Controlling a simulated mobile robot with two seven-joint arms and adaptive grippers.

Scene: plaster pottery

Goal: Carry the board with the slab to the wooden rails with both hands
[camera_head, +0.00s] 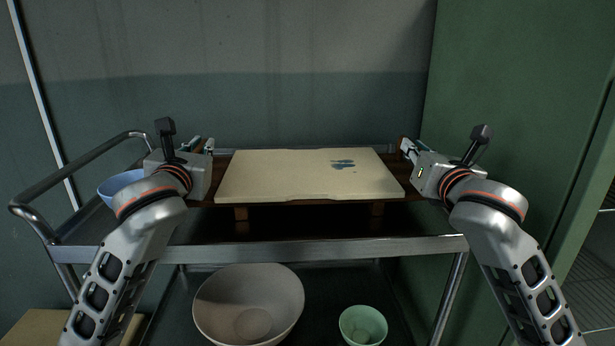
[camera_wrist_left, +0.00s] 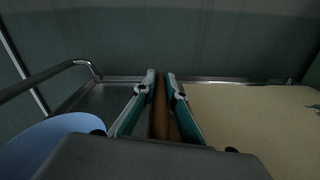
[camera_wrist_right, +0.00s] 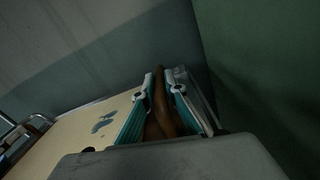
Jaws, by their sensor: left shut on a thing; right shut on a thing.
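A cream slab (camera_head: 300,175) with a blue-grey smear lies flat on a brown wooden board (camera_head: 222,166) over the top of a metal cart. My left gripper (camera_head: 204,146) is shut on the board's left end; the left wrist view shows brown wood (camera_wrist_left: 160,105) between its fingers. My right gripper (camera_head: 406,146) is shut on the right end, with brown wood (camera_wrist_right: 160,105) between its fingers in the right wrist view. Two wooden rail ends (camera_head: 240,213) (camera_head: 377,209) show under the front edge. I cannot tell whether the board rests on them. The slab looks level.
The cart's steel front rim (camera_head: 300,250) runs below the board. A blue bowl (camera_head: 122,184) stands at the left on the top shelf. A large pale bowl (camera_head: 248,305) and a green bowl (camera_head: 363,325) sit on the lower shelf. A green panel (camera_head: 500,110) stands close at the right.

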